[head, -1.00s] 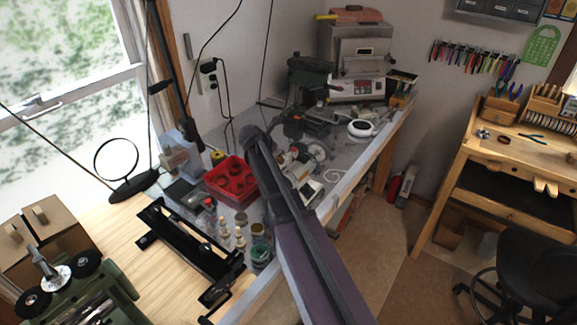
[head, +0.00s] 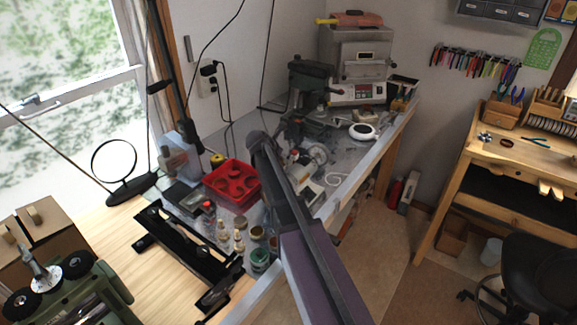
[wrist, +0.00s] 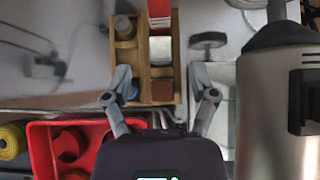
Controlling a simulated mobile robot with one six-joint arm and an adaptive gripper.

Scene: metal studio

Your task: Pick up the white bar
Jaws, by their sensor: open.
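A white block (wrist: 160,50), which may be the white bar, shows in the wrist view in a narrow wooden holder (wrist: 174,30). It lies in line between a red piece (wrist: 159,12) and a brown piece (wrist: 162,91). My gripper (wrist: 161,92) is open, with one finger on each side of the holder's near end in the picture. Nothing is seen between the fingers except the holder and its contents behind. The white block is farther up the picture than the fingertips. In the head view my arm hides the gripper, and I cannot pick out the white bar there.
A red bin (head: 219,176) with round compartments stands on the cluttered grey bench; it also shows in the wrist view (wrist: 40,150). A large silver cylinder (wrist: 268,120) stands close on the right in the wrist view. A furnace (head: 355,62) stands at the bench's back.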

